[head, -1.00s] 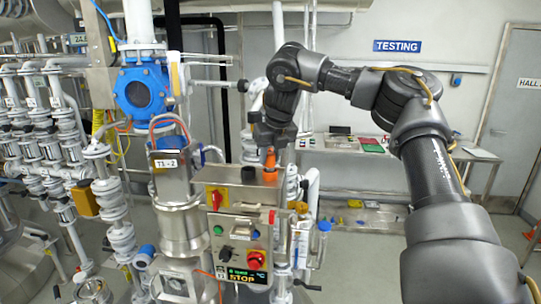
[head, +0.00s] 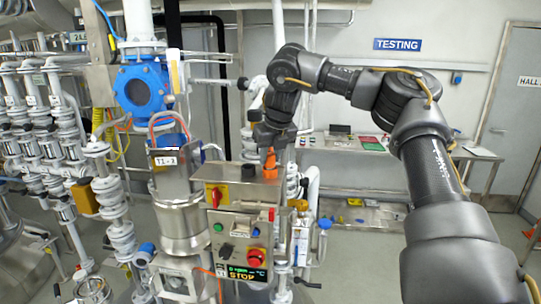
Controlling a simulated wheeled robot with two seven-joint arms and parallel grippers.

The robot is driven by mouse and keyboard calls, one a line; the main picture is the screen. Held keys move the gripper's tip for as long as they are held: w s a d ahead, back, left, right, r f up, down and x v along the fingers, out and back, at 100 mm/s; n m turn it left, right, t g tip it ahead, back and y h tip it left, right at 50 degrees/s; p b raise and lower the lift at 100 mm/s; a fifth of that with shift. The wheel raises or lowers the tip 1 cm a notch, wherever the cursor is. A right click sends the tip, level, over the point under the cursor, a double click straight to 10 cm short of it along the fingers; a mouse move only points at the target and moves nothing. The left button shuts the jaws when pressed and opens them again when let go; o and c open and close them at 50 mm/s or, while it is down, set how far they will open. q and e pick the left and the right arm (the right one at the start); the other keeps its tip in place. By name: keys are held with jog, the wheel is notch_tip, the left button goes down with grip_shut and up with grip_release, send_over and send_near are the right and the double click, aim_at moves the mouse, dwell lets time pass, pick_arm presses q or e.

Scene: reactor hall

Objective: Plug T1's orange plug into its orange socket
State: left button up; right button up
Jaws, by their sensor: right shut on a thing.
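My right gripper (head: 270,155) comes down from above over the steel control box (head: 238,187) and is shut on an orange plug (head: 269,160). The plug is upright, with its upper part between the fingers. Its lower end is at the orange piece on the box top, beside a dark round cap (head: 248,171). I cannot tell plug and orange socket apart there, nor how deep the plug sits. My left gripper is not in view.
A steel vessel (head: 183,225) with a T1 label stands left of the box, below a blue valve (head: 140,90). White pipework (head: 45,130) fills the left. A bench (head: 360,150) is behind, under the TESTING sign (head: 397,45).

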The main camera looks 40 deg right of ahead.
jog(key=shift+f, duration=0.15)
jog(key=o, duration=1)
jog(key=shift+o, duration=0.2)
jog(key=b+v, duration=0.1)
jog(key=v, duration=1)
jog(key=shift+f, duration=0.1)
